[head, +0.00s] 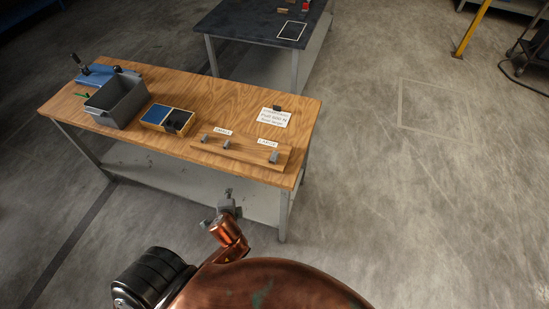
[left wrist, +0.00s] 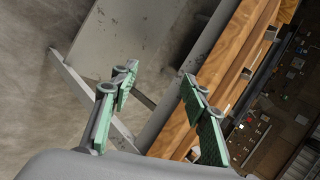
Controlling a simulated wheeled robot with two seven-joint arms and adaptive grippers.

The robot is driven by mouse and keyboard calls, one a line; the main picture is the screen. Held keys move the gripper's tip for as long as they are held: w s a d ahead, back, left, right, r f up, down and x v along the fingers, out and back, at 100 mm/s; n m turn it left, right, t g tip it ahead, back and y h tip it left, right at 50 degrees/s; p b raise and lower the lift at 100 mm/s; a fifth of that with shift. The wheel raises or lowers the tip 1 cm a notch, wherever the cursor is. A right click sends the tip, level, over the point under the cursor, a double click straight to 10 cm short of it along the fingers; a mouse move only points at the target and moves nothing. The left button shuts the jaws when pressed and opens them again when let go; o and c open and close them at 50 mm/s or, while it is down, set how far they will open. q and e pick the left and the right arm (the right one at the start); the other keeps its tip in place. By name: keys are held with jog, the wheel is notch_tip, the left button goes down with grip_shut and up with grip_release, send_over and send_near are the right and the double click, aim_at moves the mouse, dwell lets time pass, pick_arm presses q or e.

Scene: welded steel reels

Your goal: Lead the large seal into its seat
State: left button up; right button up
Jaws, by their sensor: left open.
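A wooden board (head: 240,154) lies along the front of the wooden bench, bearing small grey metal pieces. A grey piece (head: 273,157) stands at its right end, below the label LARGE (head: 267,142). A label SMALL (head: 223,131) is farther left. I cannot make out the large seal for certain; dark items (head: 174,125) lie in the right compartment of a small box. My left gripper (head: 226,199) is in front of the bench's front edge, apart from the board. The left wrist view shows its green-padded fingers (left wrist: 158,82) spread with nothing between them. My right gripper is not visible.
The wooden bench (head: 225,101) also holds a grey bin (head: 116,98), a blue tool (head: 94,76) with a dark handle, the two-compartment box (head: 154,124) and a printed sign (head: 273,117). A dark table (head: 258,35) stands behind.

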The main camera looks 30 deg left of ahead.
pick_arm(q)
jog(key=w+r+m+t, duration=0.1)
jog(key=w+m+t, duration=0.1)
jog(key=w+m, duration=0.2)
jog(key=w+d+r+m+t, duration=0.1)
jog(key=w+r+m, duration=0.1)
jog(key=w+m, duration=0.2)
jog(key=w+r+m+t, duration=0.2)
jog(key=w+m, duration=0.2)
jog(key=shift+d+m+t+y, duration=0.3)
jog(key=shift+d+m+y, duration=0.1)
jog(key=m+t+h, duration=0.3)
jog(key=m, duration=0.7)
send_near(274, 156)
jog(key=shift+w+a+f, duration=0.2)
jog(key=shift+w+f, duration=0.15)
jog(key=shift+w, duration=0.25)
jog(key=shift+w+a+f, duration=0.2)
jog(key=shift+w+f, duration=0.15)
jog(key=shift+w, duration=0.6)
jog(key=x, duration=0.7)
jog(key=shift+r, duration=0.3)
jog(key=c, duration=0.9)
jog(key=shift+o, duration=0.2)
jog(key=shift+r, duration=0.15)
